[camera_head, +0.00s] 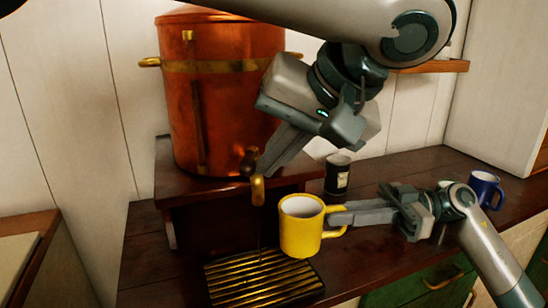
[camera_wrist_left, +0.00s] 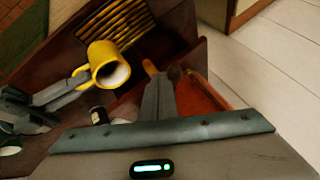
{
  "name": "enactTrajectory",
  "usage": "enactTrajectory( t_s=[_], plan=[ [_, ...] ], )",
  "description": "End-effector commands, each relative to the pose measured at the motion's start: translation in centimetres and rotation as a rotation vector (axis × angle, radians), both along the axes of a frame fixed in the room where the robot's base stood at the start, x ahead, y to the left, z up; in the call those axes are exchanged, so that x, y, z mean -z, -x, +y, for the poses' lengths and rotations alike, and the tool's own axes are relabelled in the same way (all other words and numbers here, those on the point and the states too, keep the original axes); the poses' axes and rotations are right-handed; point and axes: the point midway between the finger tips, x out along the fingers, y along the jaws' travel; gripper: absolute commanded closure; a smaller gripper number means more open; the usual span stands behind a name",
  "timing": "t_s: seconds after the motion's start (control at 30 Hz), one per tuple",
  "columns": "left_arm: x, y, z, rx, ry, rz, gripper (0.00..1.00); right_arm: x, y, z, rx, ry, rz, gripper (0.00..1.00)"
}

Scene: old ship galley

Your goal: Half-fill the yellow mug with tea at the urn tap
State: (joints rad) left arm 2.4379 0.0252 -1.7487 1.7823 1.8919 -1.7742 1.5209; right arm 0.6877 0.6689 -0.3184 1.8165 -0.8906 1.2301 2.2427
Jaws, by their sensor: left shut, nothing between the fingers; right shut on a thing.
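The copper urn (camera_head: 225,110) stands on a dark wooden stand, with a brass tap (camera_head: 258,188) at its lower front. The yellow mug (camera_head: 299,236) is upright, right of the tap spout and over the drip tray's back right part. My right gripper (camera_head: 338,217) is shut on the mug's handle from the right. My left gripper (camera_head: 266,172) is shut and empty, its tips close beside the tap's dark knob (camera_head: 248,162); contact is unclear. In the left wrist view the mug (camera_wrist_left: 106,67) shows a pale inside; no tea is visible. A thin dark line hangs below the spout.
The slatted drip tray (camera_head: 262,282) lies on the dark counter below the tap. A dark labelled tin (camera_head: 338,176) stands behind the mug. A blue mug (camera_head: 485,188) stands at the right, beyond my right arm. A wooden shelf (camera_head: 440,66) is on the back wall.

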Motion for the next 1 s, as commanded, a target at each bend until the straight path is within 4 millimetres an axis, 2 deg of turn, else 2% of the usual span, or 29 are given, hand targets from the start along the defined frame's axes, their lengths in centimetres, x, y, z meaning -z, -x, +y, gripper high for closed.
enactTrajectory(
  t_s=[0.47,1.0],
  plan=[
    [0.0,0.4,1.4,0.221,0.003,-0.002,1.00,-0.1,0.0,0.0,0.000,-0.002,-0.001,1.00],
    [0.0,0.2,5.7,0.720,0.010,-0.002,1.00,-0.1,0.0,0.0,0.000,-0.002,-0.001,1.00]
  ],
)
